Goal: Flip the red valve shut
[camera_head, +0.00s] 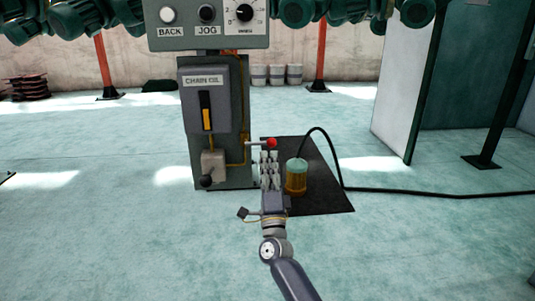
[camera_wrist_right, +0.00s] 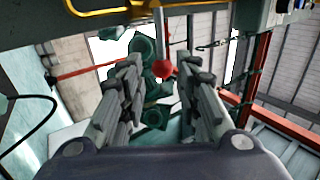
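The red valve knob (camera_head: 272,143) is a red ball on the end of a thin grey rod. The rod sticks out level to the right from the side of the grey control column (camera_head: 234,120). My right gripper (camera_head: 270,158) is just in front of and below the knob, fingers pointing at it. In the right wrist view the red knob (camera_wrist_right: 165,68) shows between the fingertips of my right gripper (camera_wrist_right: 163,80). The fingers are apart, with gaps visible on both sides of the knob. Whether either finger touches it I cannot tell. My left gripper is not in view.
A chain oil box (camera_head: 207,95) is on the column's front, below a panel with a dial (camera_head: 244,13). An amber canister (camera_head: 296,177) with a black hose (camera_head: 400,192) stands on a dark mat (camera_head: 333,200), close right of my gripper.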

